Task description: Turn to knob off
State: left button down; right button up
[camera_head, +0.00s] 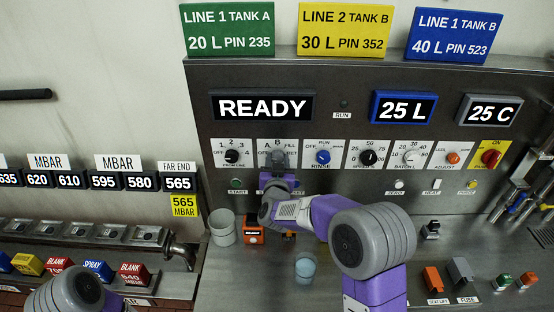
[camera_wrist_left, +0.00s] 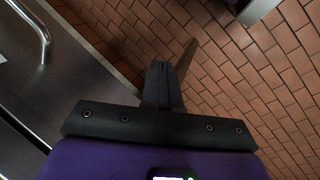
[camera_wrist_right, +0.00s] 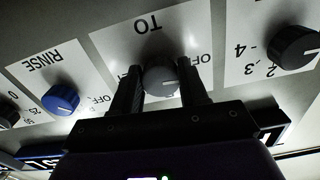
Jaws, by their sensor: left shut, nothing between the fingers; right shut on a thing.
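The grey TO knob (camera_wrist_right: 160,82) sits on a white label plate in the right wrist view, which shows the panel upside down. Its pale pointer line lies roughly horizontal. The letters "OF" show to its right, partly covered by a finger. My right gripper (camera_wrist_right: 158,78) has one finger on each side of the knob and is shut on it. In the head view my right gripper (camera_head: 278,163) covers most of the knob. My left gripper (camera_wrist_left: 163,78) is shut and empty, over the brick-tiled floor beside a metal cabinet.
A blue RINSE knob (camera_head: 323,157) and a black FROM LINE knob (camera_head: 232,157) flank the TO knob closely. A display (camera_head: 262,107) reads READY. A pale cup (camera_head: 222,228), an orange block (camera_head: 254,236) and a glass (camera_head: 305,267) stand on the counter below my right arm.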

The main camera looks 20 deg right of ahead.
jog(key=shift+n, duration=0.6)
jog(key=o, duration=1.1)
jog(key=shift+c, duration=0.2)
jog(key=v, duration=0.7)
jog(key=shift+s, duration=0.25)
